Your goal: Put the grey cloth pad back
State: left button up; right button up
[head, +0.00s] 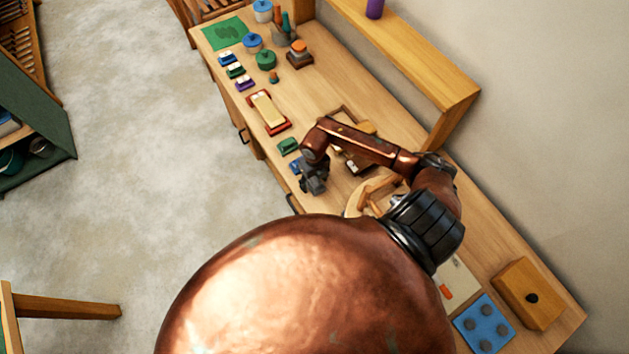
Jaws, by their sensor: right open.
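I cannot single out the grey cloth pad for certain. Several small round grey pieces (479,338) lie on a blue square mat (492,315) at the bench's near right end, and I cannot tell if they are cloth. My right gripper (313,186) is open over the bench's left edge, beside a small blue block (296,165). Nothing shows between its fingers. My left gripper is out of view. My copper body and right arm hide part of the bench's near end.
A raised shelf (420,60) runs along the wall. Open floor (130,130) lies left.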

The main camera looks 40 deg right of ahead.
aim_at(314, 180)
jog(key=shift+r, duration=0.55)
notch_tip(314, 180, up, 11)
jog(key=b, duration=0.2)
